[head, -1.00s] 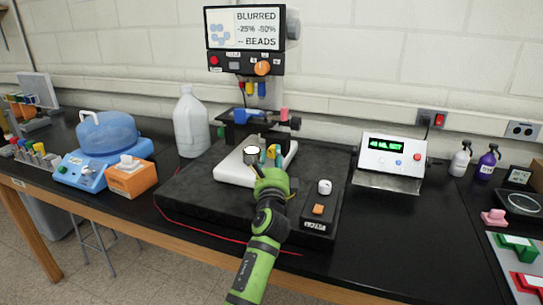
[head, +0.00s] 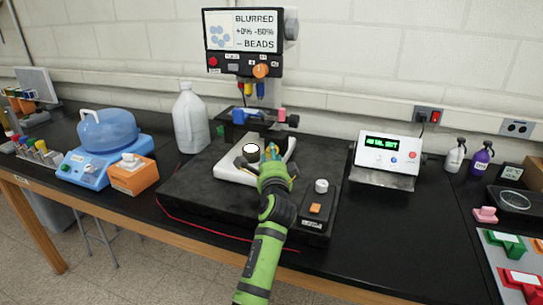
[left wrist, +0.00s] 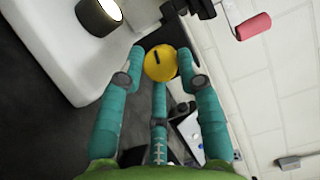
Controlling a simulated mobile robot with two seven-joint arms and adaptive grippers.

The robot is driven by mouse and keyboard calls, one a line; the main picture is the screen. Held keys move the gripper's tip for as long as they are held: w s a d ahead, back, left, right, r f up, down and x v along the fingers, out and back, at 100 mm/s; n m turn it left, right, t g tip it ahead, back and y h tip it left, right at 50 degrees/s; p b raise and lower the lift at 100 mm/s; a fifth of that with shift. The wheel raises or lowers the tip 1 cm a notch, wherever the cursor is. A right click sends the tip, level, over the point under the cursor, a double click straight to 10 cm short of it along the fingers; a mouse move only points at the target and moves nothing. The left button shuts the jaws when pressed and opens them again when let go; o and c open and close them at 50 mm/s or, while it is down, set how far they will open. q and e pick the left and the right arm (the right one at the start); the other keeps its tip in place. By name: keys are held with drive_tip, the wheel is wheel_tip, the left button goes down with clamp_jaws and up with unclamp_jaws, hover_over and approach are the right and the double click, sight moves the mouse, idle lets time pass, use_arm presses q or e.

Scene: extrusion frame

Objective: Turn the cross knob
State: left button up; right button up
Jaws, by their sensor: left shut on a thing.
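A round yellow knob (left wrist: 160,63) with a dark mark on its face sits between my left gripper's fingertips in the left wrist view; it fits the cross knob, though no label shows. My left gripper (head: 272,153) reaches the right side of the white stage (head: 228,171) of the instrument. Its teal fingers, also in the left wrist view (left wrist: 163,72), are closed around the knob. In the head view the fingers mostly hide the knob. The instrument's screen (head: 244,29) reads "BLURRED", a line of percentages and "BEADS". My right gripper is not in view.
A black base (head: 185,197) carries the instrument, with a white knob (head: 321,186) and an orange button (head: 316,208) right of my arm. A white digital meter (head: 388,158) stands further right. A jug (head: 190,122) and an orange box (head: 133,177) stand left.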

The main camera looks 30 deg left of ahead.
use_arm(q)
drive_tip(key=shift+r, duration=0.25)
drive_tip(key=o, duration=1.1)
drive_tip(key=shift+w+f, duration=0.1)
drive_tip(key=shift+d, duration=0.1)
drive_tip(key=v, duration=1.2)
